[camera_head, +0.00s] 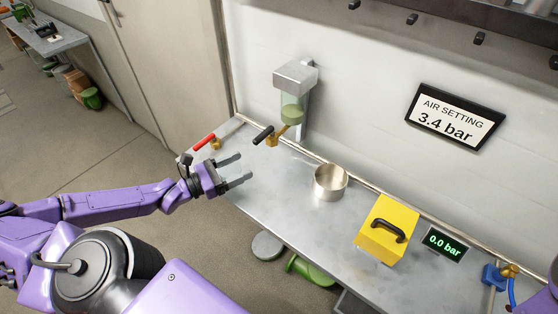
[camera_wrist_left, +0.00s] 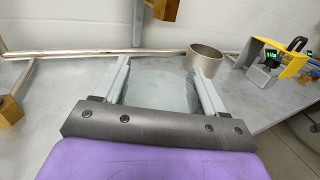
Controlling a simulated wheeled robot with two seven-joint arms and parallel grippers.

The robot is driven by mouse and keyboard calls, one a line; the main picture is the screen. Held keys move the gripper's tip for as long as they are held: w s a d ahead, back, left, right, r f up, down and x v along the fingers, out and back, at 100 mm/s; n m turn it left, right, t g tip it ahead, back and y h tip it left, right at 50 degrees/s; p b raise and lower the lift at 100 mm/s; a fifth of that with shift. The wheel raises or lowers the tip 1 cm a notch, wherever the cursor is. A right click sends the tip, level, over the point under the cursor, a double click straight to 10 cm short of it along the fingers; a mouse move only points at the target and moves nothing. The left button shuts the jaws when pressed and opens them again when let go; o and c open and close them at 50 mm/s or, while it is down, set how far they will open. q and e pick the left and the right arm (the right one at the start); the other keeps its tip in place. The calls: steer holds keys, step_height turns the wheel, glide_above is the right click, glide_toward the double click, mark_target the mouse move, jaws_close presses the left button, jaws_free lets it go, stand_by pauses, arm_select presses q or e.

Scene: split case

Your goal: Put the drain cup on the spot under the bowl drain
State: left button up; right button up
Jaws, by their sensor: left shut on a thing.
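My left gripper (camera_head: 238,172) is over the left part of the bench, its fingers wide apart around a clear cup (camera_wrist_left: 163,92). The cup is see-through and only faintly visible, so its outline and contents are hard to tell; I take it as the drain cup. The clear bowl (camera_head: 292,107) with green liquid hangs on the wall under a grey block. Its brass drain (camera_head: 278,137) with a black handle is beyond and right of the gripper. No marked spot can be made out under the drain. My right gripper is not in view.
A steel pot (camera_head: 330,183) stands on the bench right of my gripper. A yellow box (camera_head: 388,230) with a black handle and a 0.0 bar display (camera_head: 445,243) stand further right. A red-handled valve (camera_head: 207,142) is at the left end. Bare bench (camera_head: 280,190) lies between gripper and pot.

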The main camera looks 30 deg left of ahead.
arm_select(q)
steer(key=b+x, duration=0.3)
steer(key=x, duration=0.9)
steer(key=shift+w+d+f, duration=0.15)
steer(key=shift+w, duration=0.2)
steer(key=shift+w+d+f, duration=0.2)
steer(key=shift+w, duration=0.1)
steer(key=shift+a+f, duration=0.1)
steer(key=shift+f, duration=1.4)
steer(key=shift+s+f+b, duration=0.1)
steer(key=shift+f+b, duration=0.1)
steer(key=shift+b, duration=0.25)
steer(key=o, duration=1.1)
steer(key=shift+r, duration=0.1)
